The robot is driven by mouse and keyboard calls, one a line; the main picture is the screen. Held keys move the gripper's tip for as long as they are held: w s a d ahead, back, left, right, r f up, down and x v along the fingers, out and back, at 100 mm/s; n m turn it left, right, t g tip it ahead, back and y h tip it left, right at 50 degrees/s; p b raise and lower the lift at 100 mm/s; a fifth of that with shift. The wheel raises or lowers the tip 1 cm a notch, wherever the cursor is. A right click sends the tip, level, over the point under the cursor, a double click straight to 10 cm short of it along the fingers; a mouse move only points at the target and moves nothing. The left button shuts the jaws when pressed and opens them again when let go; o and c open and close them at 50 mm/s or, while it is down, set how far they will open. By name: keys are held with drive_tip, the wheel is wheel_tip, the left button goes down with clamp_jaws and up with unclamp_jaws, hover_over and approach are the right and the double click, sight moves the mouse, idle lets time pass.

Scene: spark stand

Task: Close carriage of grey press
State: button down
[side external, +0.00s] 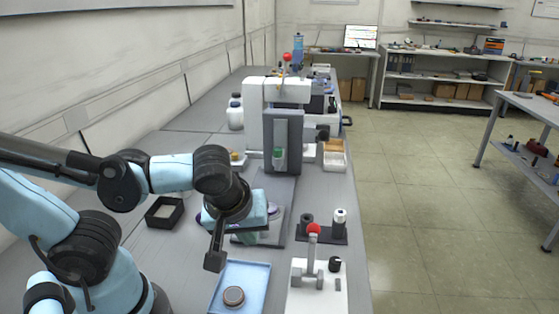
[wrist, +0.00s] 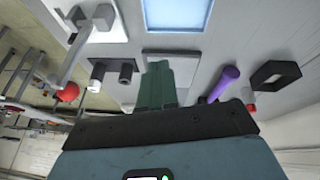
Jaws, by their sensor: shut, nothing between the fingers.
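The grey press (side external: 284,135) stands upright on the bench in the side view, with a grey front block and a red ball on top. A grey base plate extends from its foot towards the camera. Which part is the carriage I cannot tell for sure. My gripper (side external: 262,213), with teal fingers, is low over the near part of this plate. It hides part of the plate. In the wrist view my gripper (wrist: 157,70) is shut and empty, its fingers in front of a light grey plate (wrist: 182,55). Contact cannot be told.
A blue tray (side external: 258,277) with a round brown piece lies in front. A white lever fixture (side external: 316,290) with a red knob and a black holder (side external: 327,236) with two cylinders stand to the right. An open black box (side external: 164,212) is left. A purple cylinder (wrist: 220,84) is near the fingers.

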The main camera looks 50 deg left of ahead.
drive_tip(key=shift+w+a+f+n+y, duration=0.15)
drive_tip(key=shift+a+f+n+y, duration=0.5)
drive_tip(key=shift+f+n, duration=0.65)
drive_tip(key=shift+w+a+f+n+y, duration=0.15)
drive_tip(key=shift+a+f+n+y, duration=0.25)
drive_tip(key=shift+a+f+n, duration=0.9)
drive_tip(key=shift+w+a+f+n+y, duration=0.2)
drive_tip(key=shift+f+n+y, duration=0.45)
drive_tip(key=shift+n, duration=1.25)
drive_tip(key=shift+w+a+f, duration=0.15)
drive_tip(key=shift+a+f, duration=0.05)
drive_tip(key=shift+f, duration=0.05)
drive_tip(key=shift+w+a, duration=0.25)
drive_tip(key=shift+w, duration=0.65)
drive_tip(key=shift+w+a, duration=0.25)
drive_tip(key=shift+w, duration=0.65)
